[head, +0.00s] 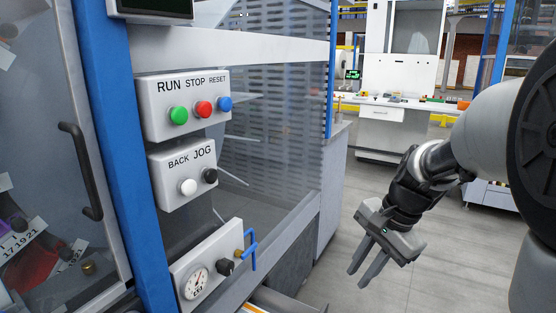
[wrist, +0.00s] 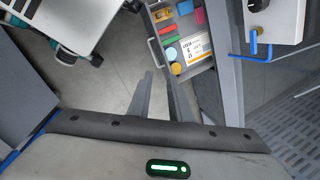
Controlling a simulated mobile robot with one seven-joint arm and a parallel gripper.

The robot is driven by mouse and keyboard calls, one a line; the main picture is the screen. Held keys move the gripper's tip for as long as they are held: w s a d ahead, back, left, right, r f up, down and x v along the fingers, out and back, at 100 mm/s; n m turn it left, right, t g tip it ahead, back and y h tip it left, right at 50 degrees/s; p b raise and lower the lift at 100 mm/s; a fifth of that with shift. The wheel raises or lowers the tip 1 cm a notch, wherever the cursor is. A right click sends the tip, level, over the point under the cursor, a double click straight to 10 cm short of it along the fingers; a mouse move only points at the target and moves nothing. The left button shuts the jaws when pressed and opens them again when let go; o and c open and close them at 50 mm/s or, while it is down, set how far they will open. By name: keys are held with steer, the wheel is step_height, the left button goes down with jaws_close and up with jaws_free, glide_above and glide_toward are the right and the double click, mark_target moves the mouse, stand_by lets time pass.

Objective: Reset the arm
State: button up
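My gripper (head: 357,278) hangs at the right of the machine in the head view, fingers pointing down and to the left. A gap shows between the fingers, and nothing is held. In the wrist view my gripper (wrist: 160,78) also shows two separate fingers with bare floor between them. The gripper is in open air, apart from the machine and its control panels.
A panel (head: 186,88) carries green, red and blue buttons; below it are a BACK/JOG panel (head: 180,160) and a gauge box (head: 210,262) with a blue handle. An open drawer (wrist: 165,60) holds coloured items. A workbench (head: 385,108) stands behind; floor (head: 400,285) is clear.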

steer(key=s+a+r+n+t+h, duration=0.1)
steer(key=s+r+n+t, duration=0.1)
steer(key=s+r+n, duration=0.35)
steer(key=s+a+r+n+t+h, duration=0.2)
steer(key=s+n, duration=0.4)
steer(key=s, duration=0.4)
step_height(320, 180, up, 26)
steer(key=p, duration=2.7)
steer(key=shift+s+r, duration=0.2)
steer(key=shift+r, duration=0.05)
steer(key=shift+d+n, duration=0.1)
steer(key=shift+n, duration=0.15)
